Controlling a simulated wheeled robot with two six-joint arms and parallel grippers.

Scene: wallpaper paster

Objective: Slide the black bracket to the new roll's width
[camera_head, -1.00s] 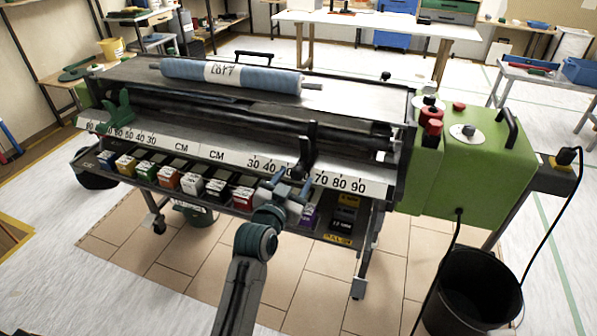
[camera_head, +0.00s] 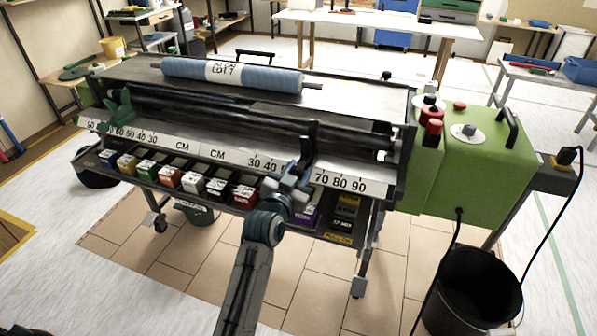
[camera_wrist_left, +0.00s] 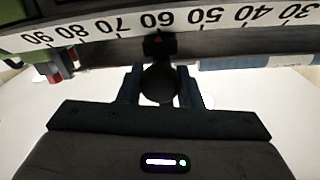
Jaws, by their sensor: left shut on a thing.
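The black bracket (camera_head: 309,148) stands on the right half of the machine's number scale (camera_head: 345,182), between the 40 and 70 marks. In the left wrist view its dark round knob (camera_wrist_left: 159,82) sits between the fingers, and its pointer (camera_wrist_left: 158,40) is close to the 60 mark. My left gripper (camera_head: 296,182) is shut on the bracket's knob; it also shows in the left wrist view (camera_wrist_left: 160,88). My right gripper is not in view.
A green bracket (camera_head: 118,108) is at the scale's left end. Small coloured boxes (camera_head: 195,184) line the shelf below. A green control box (camera_head: 475,150) is at the right end, above a black bucket (camera_head: 472,290). The scale right of the black bracket is clear.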

